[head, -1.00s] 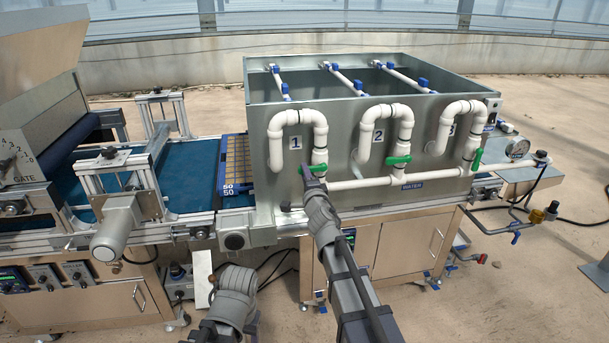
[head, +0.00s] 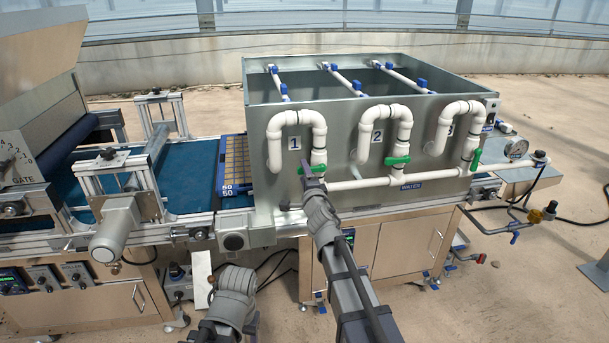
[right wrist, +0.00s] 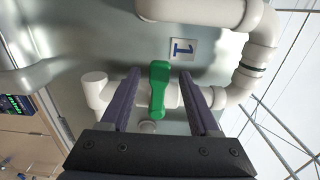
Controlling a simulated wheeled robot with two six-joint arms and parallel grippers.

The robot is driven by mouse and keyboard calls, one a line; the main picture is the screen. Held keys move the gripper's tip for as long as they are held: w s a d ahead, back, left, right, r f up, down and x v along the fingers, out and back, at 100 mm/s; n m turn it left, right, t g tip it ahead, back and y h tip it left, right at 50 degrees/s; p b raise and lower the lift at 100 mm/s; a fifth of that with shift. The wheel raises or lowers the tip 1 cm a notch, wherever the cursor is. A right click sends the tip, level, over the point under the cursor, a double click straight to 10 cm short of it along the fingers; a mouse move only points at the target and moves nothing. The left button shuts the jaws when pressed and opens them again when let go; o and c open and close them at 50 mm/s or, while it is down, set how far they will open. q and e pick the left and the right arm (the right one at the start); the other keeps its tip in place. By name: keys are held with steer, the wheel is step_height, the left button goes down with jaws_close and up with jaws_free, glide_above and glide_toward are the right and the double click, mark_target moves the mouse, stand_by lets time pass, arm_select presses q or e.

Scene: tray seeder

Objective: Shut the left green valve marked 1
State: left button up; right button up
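The green valve handle marked 1 (head: 319,168) sits on the leftmost white pipe loop of the metal tank, below the "1" label (head: 294,142). It lies crosswise to its vertical pipe. My right gripper (head: 312,181) is in front of it, partly covering it in the head view. In the right wrist view, the green handle (right wrist: 158,90) lies between the two dark fingers of the gripper (right wrist: 160,105), with a gap on each side. The fingers are open. My left gripper does not show.
A second green handle (head: 397,161) lies crosswise on pipe 2, and a third (head: 477,159) stands along pipe 3. The metal tank (head: 345,125) fills the middle. A blue conveyor belt (head: 190,172) lies left, and a gauge with piping (head: 516,149) stands right.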

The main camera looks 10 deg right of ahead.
steer(key=s, duration=0.7)
steer(key=shift+s, duration=0.4)
steer(key=shift+f, duration=0.1)
